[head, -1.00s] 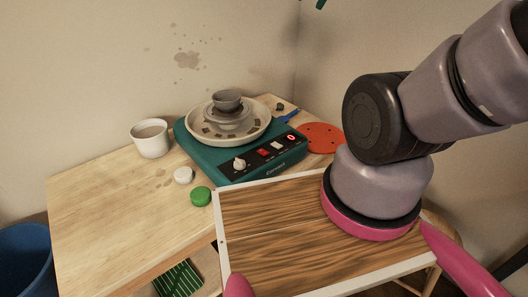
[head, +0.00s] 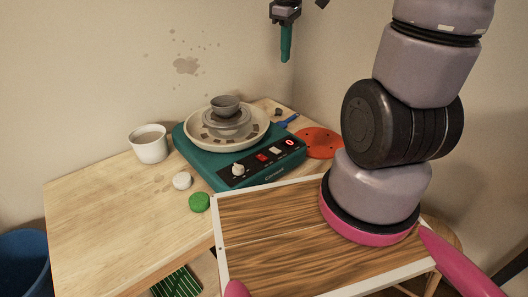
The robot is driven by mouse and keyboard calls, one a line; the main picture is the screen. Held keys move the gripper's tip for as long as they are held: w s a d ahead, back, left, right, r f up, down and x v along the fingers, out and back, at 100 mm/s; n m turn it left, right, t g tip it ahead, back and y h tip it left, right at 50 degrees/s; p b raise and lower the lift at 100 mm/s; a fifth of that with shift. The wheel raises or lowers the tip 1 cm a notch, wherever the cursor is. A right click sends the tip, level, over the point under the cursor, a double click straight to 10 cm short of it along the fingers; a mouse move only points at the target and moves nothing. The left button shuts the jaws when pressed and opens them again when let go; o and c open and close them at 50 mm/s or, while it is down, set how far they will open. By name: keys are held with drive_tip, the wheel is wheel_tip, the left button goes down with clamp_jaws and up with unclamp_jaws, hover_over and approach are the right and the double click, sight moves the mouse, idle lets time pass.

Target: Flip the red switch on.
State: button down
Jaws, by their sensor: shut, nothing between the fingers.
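The red switch (head: 262,157) is a small rocker on the black front panel of the green pottery wheel (head: 215,173). It sits between a white knob (head: 238,169) and a white switch (head: 274,151). A small red display (head: 290,142) is lit at the panel's right end. The tilt of the red switch is too small to tell. My gripper (head: 286,58) hangs at the top of the view, above and behind the wheel, well apart from the switch. Its teal fingers are shut together with nothing between them.
A grey bowl (head: 225,104) stands on the wheel inside the round cream splash pan (head: 255,137). A white cup (head: 149,148), a white lid (head: 182,181), a green lid (head: 199,202) and an orange-red disc (head: 320,143) lie around the wheel. The table's left part is clear.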

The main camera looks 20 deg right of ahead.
drive_tip(key=w+a+f+n+g, duration=0.2)
drive_tip(key=w+f+n, duration=0.2)
drive_tip(key=f+n, duration=0.5)
drive_tip(key=n+g, duration=0.1)
drive_tip(key=n, duration=0.4)
hover_over(265, 159)
drive_tip(key=w, duration=0.2)
wheel_tip(265, 159, down, 12)
drive_tip(key=shift+a, duration=0.45)
drive_tip(key=f, duration=0.4)
drive_tip(key=s+f, duration=0.1)
drive_tip(key=f, duration=0.8)
drive_tip(key=shift+s+d+f, duration=0.2)
drive_tip(key=shift+d+f, duration=0.15)
drive_tip(key=shift+s+f, duration=0.1)
drive_tip(key=shift+f, duration=0.05)
